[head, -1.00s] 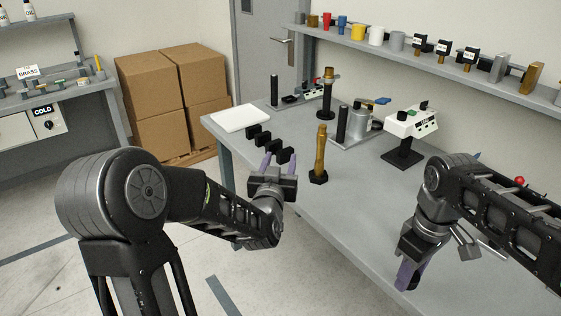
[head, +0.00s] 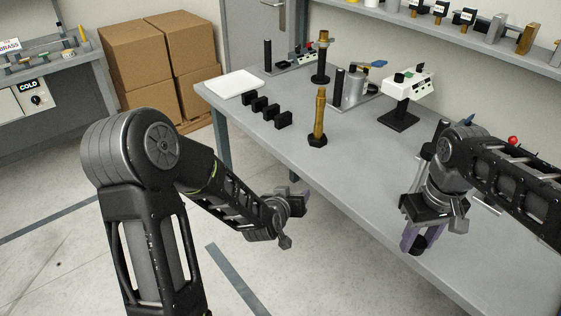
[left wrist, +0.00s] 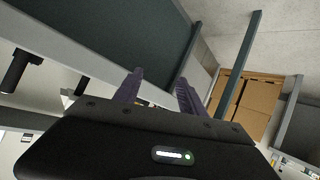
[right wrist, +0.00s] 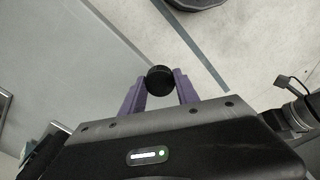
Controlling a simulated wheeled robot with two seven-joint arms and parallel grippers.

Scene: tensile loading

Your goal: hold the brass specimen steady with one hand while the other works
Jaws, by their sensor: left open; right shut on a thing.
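A brass rod (head: 319,108) stands upright in a black hexagonal base (head: 317,141) on the table, with neither gripper touching it. My left gripper (head: 291,200) is off the table's left edge, apart from the rod; in the left wrist view its fingers (left wrist: 160,78) are open and empty. My right gripper (head: 412,240) is near the front edge, right of the rod. It is shut on a round black piece (right wrist: 160,79), which shows between the purple fingers; only its end face is clear there. Whether the piece holds any brass is hidden.
Several black blocks (head: 266,109) stand in a row near a white pad (head: 235,84). Behind the rod are a black post stand (head: 320,66), a grey cylinder fixture (head: 355,90) and a white device (head: 408,85).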

